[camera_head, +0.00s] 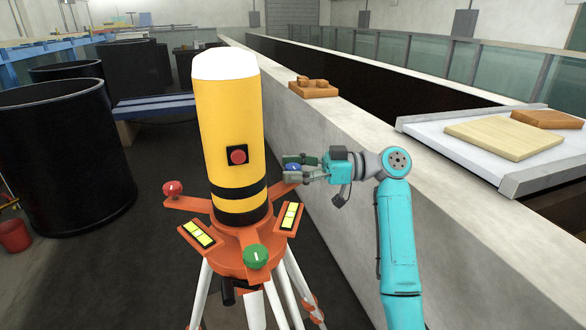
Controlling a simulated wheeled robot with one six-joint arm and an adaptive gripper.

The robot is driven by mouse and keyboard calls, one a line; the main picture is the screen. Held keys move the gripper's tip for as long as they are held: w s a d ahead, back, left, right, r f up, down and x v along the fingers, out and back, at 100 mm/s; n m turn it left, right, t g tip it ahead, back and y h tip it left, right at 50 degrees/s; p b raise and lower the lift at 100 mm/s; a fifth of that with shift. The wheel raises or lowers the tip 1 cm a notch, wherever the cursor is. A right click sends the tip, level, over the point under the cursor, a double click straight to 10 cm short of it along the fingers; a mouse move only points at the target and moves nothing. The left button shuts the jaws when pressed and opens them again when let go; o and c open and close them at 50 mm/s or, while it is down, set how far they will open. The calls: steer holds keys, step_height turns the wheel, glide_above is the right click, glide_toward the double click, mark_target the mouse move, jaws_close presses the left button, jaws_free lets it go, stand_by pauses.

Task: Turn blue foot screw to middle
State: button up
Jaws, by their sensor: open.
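A yellow cylinder with a white cap (225,66) and black bands stands on an orange base (236,240) on a tripod. The blue foot screw (293,168) is at the right of the base, small and partly hidden by my gripper (295,167). My gripper reaches in from the right, its fingers open around the blue screw. Whether they touch it I cannot tell. A red foot screw (172,188) is at the left arm of the base and a green one (256,256) is at the front. Two yellow level vials (198,234) (289,216) sit on the base.
A concrete flume wall (350,140) runs behind my arm. On it are a wooden block piece (313,88) and a white tray (430,128) with boards at the right. Black tanks (60,155) stand at the left.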

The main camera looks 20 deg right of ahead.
steer(key=v, duration=1.2)
steer(key=shift+d, duration=0.1)
